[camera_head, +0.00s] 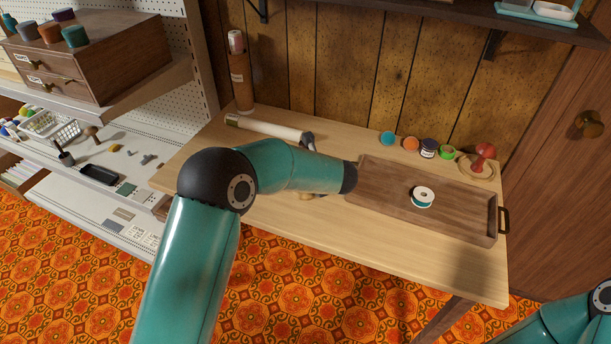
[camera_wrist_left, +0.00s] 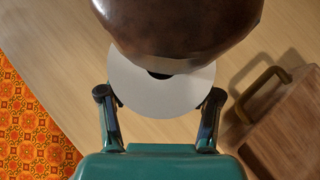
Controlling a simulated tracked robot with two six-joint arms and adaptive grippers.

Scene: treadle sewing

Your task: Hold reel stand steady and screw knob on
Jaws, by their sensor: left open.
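In the left wrist view my left gripper (camera_wrist_left: 160,95) is open, with its fingers on either side of a pale round disc (camera_wrist_left: 160,100). A glossy dark brown rounded body (camera_wrist_left: 178,25) stands over the disc, close to the camera, and is cut off by the top edge. I cannot tell whether these are the reel stand and knob, or whether the fingers touch the disc. In the head view my left arm hides this spot. A red mushroom-shaped piece (camera_head: 484,155) stands on a round wooden dish (camera_head: 465,169) at the table's back right. My right gripper is out of view.
A wooden tray (camera_head: 385,190) with a white-topped teal reel (camera_head: 423,197) takes up the right of the table (camera_head: 440,266). Several small coloured pots line its back edge. A pale roll (camera_head: 265,127) lies at the back left. The front right tabletop is clear.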

